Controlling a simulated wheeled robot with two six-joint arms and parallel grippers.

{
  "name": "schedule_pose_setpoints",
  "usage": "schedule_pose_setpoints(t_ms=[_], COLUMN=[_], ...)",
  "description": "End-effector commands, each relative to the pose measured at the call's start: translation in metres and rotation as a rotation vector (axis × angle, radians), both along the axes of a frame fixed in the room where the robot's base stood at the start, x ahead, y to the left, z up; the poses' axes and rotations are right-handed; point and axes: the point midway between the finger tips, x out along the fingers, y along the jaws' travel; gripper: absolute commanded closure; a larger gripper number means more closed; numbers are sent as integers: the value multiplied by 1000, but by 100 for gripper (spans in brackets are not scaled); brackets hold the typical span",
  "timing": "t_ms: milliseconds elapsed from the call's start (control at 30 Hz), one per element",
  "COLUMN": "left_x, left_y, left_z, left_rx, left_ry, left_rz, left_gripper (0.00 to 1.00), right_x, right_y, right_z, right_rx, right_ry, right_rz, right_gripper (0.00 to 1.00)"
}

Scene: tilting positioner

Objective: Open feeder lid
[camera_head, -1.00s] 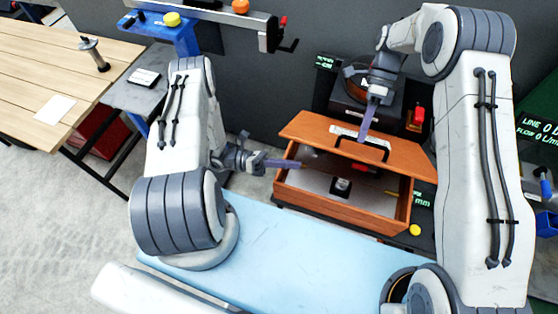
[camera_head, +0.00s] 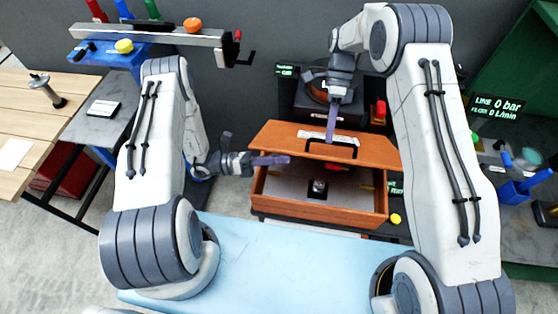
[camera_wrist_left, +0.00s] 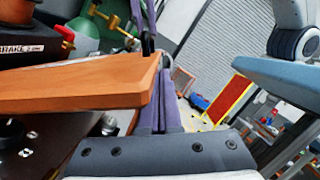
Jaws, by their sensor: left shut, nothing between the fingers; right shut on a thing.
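The feeder is an orange-brown wooden box (camera_head: 318,208) with its lid (camera_head: 375,152) raised at the back, so its light interior shows. A black handle (camera_head: 345,153) stands on the lid. My right gripper (camera_head: 331,137) comes from above and is shut at the lid's handle; its fingertips partly cover the grip. My left gripper (camera_head: 288,159) is shut and empty, with its fingers over the box's left side, by the lid's left front edge. In the left wrist view its fingers (camera_wrist_left: 158,115) are together beside the end of an orange-brown wooden panel (camera_wrist_left: 80,88).
Inside the box is a small dark-and-white part (camera_head: 318,188). A light blue surface (camera_head: 270,260) lies in front of the feeder. A blue clamp stand with a metal rail (camera_head: 160,36) is at the back left. A wooden table (camera_head: 35,115) stands at the far left.

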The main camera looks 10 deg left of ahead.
Motion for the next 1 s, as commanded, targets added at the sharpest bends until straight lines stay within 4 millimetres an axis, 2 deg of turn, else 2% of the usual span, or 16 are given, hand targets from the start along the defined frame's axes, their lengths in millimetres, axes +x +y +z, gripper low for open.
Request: schedule_pose_setpoints(t_ms=[100,333,367,400,433,767,1000], left_x=[7,9,9,9,9,8,8], left_y=[0,0,0,0,0,1,1], left_z=[11,13,13,13,13,12,12], left_rx=[-2,-6,-6,-5,-5,-3,-3], left_ry=[34,36,36,35,35,37,38], left_rz=[0,4,4,5,4,4,2], left_gripper=[100,100,100,100,100,100,100], right_x=[4,1,1,1,1,2,21], right_y=[0,0,0,0,0,1,1], right_z=[-3,-5,-5,-5,-5,-1,20], right_rx=[2,0,0,0,0,1,2], right_ry=[-16,-8,-8,-8,-7,-8,-12], right_rz=[-3,-1,-1,-1,-1,0,-1], right_gripper=[100,100,78,63,55,55,55])
